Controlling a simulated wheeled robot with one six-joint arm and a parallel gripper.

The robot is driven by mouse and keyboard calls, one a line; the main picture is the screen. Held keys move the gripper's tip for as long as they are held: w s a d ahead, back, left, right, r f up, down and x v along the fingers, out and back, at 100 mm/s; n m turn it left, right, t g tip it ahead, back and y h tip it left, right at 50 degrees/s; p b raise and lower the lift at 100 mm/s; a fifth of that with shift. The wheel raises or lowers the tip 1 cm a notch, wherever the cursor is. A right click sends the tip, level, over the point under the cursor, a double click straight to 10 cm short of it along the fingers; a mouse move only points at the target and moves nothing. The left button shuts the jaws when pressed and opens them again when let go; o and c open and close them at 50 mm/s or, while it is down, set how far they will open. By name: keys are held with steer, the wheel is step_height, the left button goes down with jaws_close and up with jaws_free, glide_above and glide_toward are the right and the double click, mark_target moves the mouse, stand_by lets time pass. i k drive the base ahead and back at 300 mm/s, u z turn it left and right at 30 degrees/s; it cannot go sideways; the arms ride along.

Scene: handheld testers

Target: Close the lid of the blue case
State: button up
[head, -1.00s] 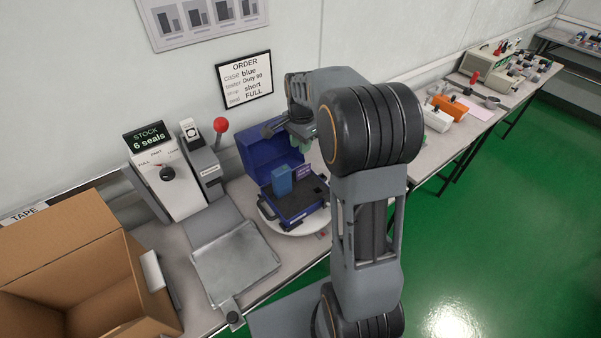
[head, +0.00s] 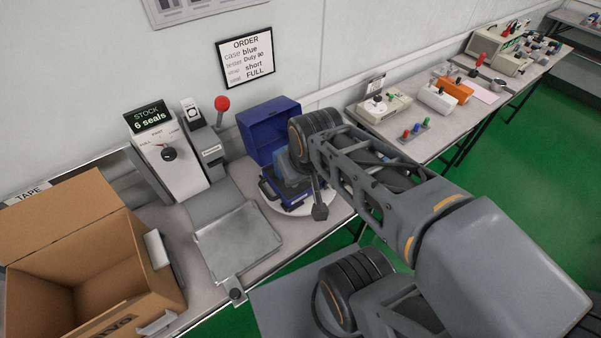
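The blue case (head: 271,191) sits on a round white turntable-like plate (head: 274,207) on the bench, beside the wall. Its lid (head: 268,128) stands open and upright at the back. My arm reaches in from the right, and its wrist covers much of the case's inside. A dark grey end piece of my arm hangs at the case's front right. I cannot make out my gripper's fingertips, so its opening is not clear. What lies in the case is mostly hidden behind my arm.
A grey machine with a red-knobbed lever (head: 221,104) and a metal plate (head: 238,243) stand left of the case. An open cardboard box (head: 62,225) is at far left. Testers (head: 384,105) stand on the bench to the right. An order sign (head: 245,63) hangs above.

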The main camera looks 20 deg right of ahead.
mark_target(263, 126)
steer(key=k, duration=0.5)
steer(key=z, duration=1.3)
steer(key=i, duration=0.55)
steer(key=u, duration=2.55)
